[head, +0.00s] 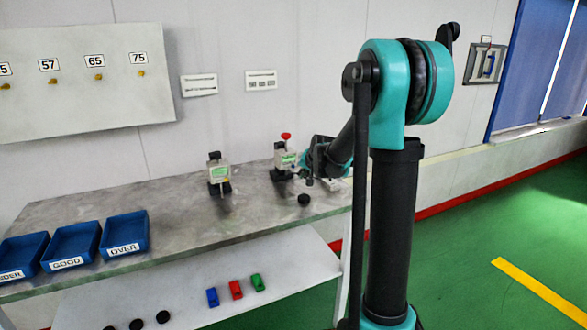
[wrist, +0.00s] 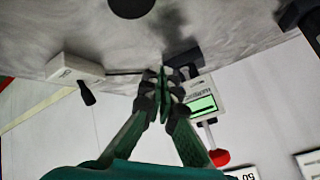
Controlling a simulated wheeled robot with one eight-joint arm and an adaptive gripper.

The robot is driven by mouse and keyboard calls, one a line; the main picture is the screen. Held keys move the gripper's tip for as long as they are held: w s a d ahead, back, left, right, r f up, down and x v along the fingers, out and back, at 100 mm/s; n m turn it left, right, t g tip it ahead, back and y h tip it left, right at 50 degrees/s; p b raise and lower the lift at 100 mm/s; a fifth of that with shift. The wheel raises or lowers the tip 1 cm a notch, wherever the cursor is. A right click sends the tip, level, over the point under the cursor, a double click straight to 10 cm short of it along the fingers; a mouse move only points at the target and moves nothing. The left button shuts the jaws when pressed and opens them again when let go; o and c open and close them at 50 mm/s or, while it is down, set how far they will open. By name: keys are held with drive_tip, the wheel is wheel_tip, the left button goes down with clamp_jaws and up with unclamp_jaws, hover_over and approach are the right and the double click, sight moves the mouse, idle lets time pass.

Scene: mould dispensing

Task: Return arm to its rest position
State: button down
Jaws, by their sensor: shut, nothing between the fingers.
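My gripper (head: 308,181) is at the right part of the grey work table (head: 180,203), just right of a gauge with a green display and a red knob (head: 284,158). In the wrist view my gripper's (wrist: 162,76) fingers are closed together with nothing between them. The gauge (wrist: 202,104) shows there close beside the fingertips; I cannot tell whether they touch. A black disc (head: 303,200) lies on the table in front of the gauge and shows at the top edge of the wrist view (wrist: 131,4). My arm is bent and reaches from the right.
A second gauge (head: 218,172) stands further left. Three blue bins (head: 124,248) sit at the table's left end. The lower shelf (head: 190,300) holds black discs and blue, red and green blocks. A small white box (wrist: 77,67) is near the fingers. Green floor is open at right.

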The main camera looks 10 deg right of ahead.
drive_tip(key=shift+s, duration=0.1)
drive_tip(key=s+d+f+n+g, duration=0.1)
drive_tip(key=s+f, duration=0.3)
drive_tip(key=s, duration=0.9)
drive_tip(key=s+d+f+n+g+h, duration=0.1)
drive_tip(key=s+f, duration=0.3)
drive_tip(key=s, duration=0.9)
drive_tip(key=s+d+f+n+g, duration=0.1)
drive_tip(key=s+f+n+g, duration=0.1)
drive_tip(key=s, duration=1.1)
drive_tip(key=shift+s+d+f+n+h, duration=0.25)
drive_tip(key=shift+f+n+h, duration=0.2)
drive_tip(key=shift+f, duration=0.5)
